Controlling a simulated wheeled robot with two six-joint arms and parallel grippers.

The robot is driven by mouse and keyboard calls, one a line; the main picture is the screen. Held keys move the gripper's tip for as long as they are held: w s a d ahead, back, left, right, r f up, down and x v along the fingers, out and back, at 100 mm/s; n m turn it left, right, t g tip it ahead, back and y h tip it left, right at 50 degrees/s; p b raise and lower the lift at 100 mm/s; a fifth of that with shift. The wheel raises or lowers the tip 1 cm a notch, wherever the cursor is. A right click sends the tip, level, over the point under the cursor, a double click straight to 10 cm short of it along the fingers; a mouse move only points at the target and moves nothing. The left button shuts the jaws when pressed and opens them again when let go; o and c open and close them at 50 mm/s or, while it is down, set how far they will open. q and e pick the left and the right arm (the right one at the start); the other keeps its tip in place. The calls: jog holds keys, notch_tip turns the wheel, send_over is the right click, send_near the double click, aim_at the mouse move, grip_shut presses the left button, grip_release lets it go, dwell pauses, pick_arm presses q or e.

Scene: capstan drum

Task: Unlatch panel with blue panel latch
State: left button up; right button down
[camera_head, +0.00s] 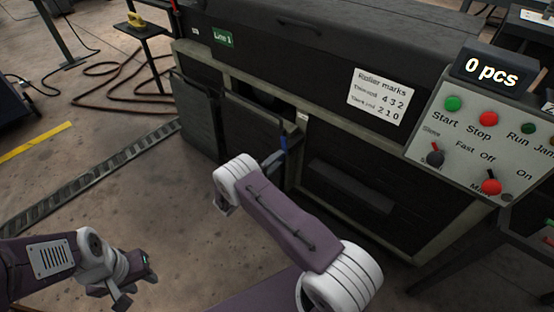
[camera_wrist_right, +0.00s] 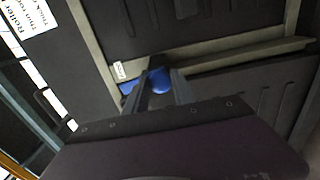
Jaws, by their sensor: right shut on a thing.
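The blue panel latch (camera_head: 283,143) is on the front frame of the dark machine, at the edge of a dark panel (camera_head: 252,137). It also shows in the right wrist view (camera_wrist_right: 160,82), between the dark fingers. My right gripper (camera_head: 275,158) is shut on the latch; the fingers hide part of it. In the right wrist view, blue shows on both sides of one finger. The panel looks flush or nearly so with the frame; I cannot tell how far the latch is turned. My left gripper (camera_head: 137,290) is low at the left, away from the machine, with its fingertips apart and empty.
A control box (camera_head: 480,140) with buttons, switches and a "0 pcs" display stands at the right. A "Roller marks" card (camera_head: 381,97) is on the machine front. A floor grating (camera_head: 100,170) and cables lie at the left. The floor before the panel is clear.

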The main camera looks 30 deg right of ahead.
jog(key=shift+m, duration=0.6)
jog(key=shift+f, duration=0.1)
jog(key=c, duration=1.1)
grip_release()
jog(key=shift+o, duration=0.2)
jog(key=p+v, duration=0.3)
jog(key=v, duration=0.6)
jog(key=shift+p, duration=0.3)
jog(key=shift+s, duration=0.15)
